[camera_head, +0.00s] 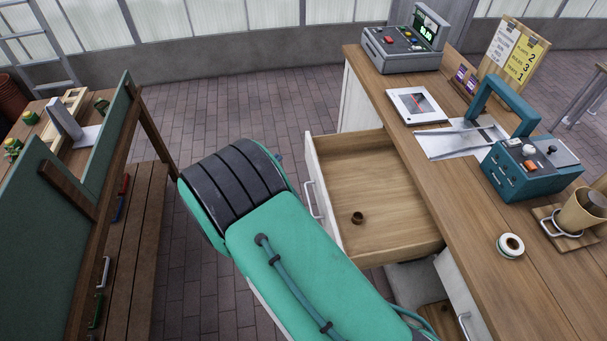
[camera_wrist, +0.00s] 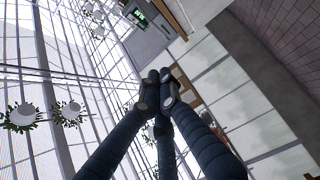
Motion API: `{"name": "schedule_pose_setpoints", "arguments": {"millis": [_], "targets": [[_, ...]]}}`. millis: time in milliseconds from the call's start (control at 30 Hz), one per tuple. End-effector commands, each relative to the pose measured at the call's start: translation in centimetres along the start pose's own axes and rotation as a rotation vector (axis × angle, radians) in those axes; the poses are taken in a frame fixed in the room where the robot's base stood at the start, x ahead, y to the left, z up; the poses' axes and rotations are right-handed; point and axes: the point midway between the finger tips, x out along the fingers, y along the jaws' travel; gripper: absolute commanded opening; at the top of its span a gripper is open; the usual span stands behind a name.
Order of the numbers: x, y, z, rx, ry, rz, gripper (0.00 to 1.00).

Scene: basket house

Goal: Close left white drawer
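The white drawer (camera_head: 375,170) under the wooden counter is pulled well out in the head view. Its wooden inside is visible, with a small brown ring-like object (camera_head: 357,218) on its bottom. Its white front (camera_head: 322,188) with a metal handle (camera_head: 311,200) faces my green arm, which partly covers the drawer's near corner. My gripper (camera_wrist: 163,92) shows in the wrist view with its dark fingers drawn together and nothing between them. In the head view it is not visible.
The counter (camera_head: 415,165) holds a grey register (camera_head: 402,45), a tablet (camera_head: 417,105), a teal device (camera_head: 530,165), a tape roll (camera_head: 510,245) and a pot (camera_head: 580,212). Another white drawer front (camera_head: 457,295) is at the lower right. A wooden bench (camera_head: 135,240) stands left; brick floor lies between.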

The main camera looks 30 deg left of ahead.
Motion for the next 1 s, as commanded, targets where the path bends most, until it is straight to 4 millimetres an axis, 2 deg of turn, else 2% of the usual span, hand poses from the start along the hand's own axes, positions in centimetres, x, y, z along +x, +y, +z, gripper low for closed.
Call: {"name": "schedule_pose_setpoints", "arguments": {"millis": [33,200,400,500,700,1000], "targets": [[0.0,-1.9,0.0,-0.004,0.0,0.0,0.0],[0.0,-7.3,0.0,-0.003,0.0,-0.001,0.0],[0.0,-13.1,0.1,-0.003,0.0,-0.001,0.0],[0.0,-15.2,0.0,-0.001,-0.001,0.0,0.0],[0.0,-17.5,-0.1,0.001,-0.001,0.0,0.0],[0.0,-17.9,0.0,0.001,-0.001,0.0,0.0]]}}
